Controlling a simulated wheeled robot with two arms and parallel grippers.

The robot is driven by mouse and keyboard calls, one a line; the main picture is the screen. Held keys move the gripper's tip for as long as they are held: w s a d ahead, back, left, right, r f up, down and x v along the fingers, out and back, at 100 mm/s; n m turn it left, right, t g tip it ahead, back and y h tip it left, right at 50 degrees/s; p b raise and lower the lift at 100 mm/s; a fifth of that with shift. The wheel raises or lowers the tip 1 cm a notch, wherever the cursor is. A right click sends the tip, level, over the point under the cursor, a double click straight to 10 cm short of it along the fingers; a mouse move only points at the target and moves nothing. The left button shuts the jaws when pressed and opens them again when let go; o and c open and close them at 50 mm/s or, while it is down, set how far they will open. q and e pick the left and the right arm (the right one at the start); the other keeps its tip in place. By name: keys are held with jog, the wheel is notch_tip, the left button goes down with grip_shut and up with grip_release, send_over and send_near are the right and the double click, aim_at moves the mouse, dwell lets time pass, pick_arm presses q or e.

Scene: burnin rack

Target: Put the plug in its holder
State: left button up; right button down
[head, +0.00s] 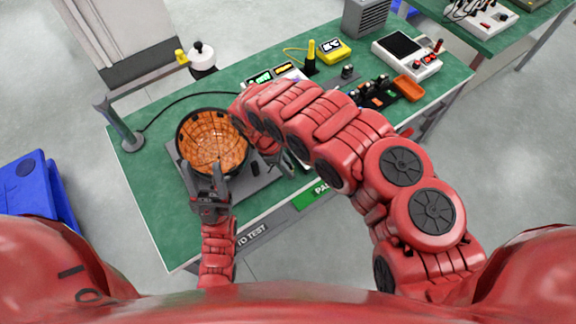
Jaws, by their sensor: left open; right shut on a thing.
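My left gripper (213,172) is open at the near edge of a round orange bowl-shaped unit (212,148) with a black rim, on a grey plate. My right arm reaches over the bench from the right and bends down beside this unit. My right gripper (281,160) shows only in part below the arm, right of the unit. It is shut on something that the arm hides. I cannot make out the plug or its holder. A black cable (180,101) curves over the green bench top and passes out of sight near my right wrist.
The green bench (134,165) carries a post (131,139) with a side arm at the left. At the back are a yellow meter (333,49), a white instrument (406,53) and an orange tray (408,88). A blue bin (38,190) stands on the floor left.

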jog(key=shift+f, duration=0.2)
jog(key=c, duration=0.8)
grip_release()
jog(key=shift+o, duration=0.2)
jog(key=shift+r, duration=0.1)
jog(key=b+v, duration=0.1)
jog(key=v, duration=1.6)
jog(key=shift+r, duration=0.25)
